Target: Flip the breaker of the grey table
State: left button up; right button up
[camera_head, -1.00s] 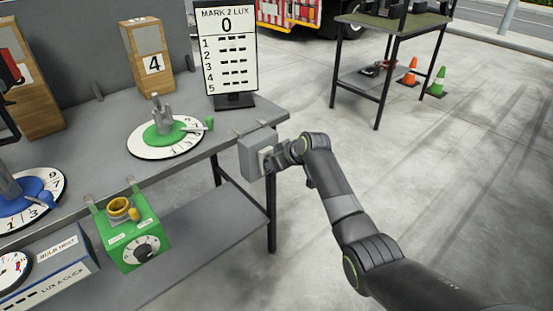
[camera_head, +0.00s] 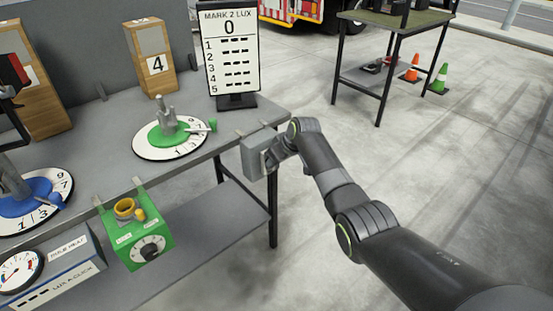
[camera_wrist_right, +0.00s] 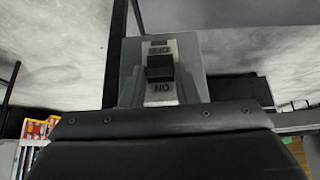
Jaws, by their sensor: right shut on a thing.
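The grey breaker box (camera_head: 254,157) hangs at the right front edge of the grey table (camera_head: 240,122). In the right wrist view its plate (camera_wrist_right: 161,93) carries OFF and ON markings, with a black switch (camera_wrist_right: 160,66) between them. My right gripper (camera_head: 269,159) is at the box's right face, shut on the switch. Its fingertips are mostly hidden by my wrist in the head view. I cannot tell for sure which way the switch is set. My left gripper is not in view.
Right of the table is open floor, with cones (camera_head: 439,79) and another table (camera_head: 395,24) behind.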

jog(key=o, duration=1)
pick_arm(q)
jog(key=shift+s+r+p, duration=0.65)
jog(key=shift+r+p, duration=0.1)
jog(key=shift+p, duration=0.25)
pick_arm(e)
jog(key=v, duration=1.7)
jog(key=shift+r, duration=0.2)
jog(key=shift+d+f, duration=0.1)
jog(key=shift+d, duration=0.05)
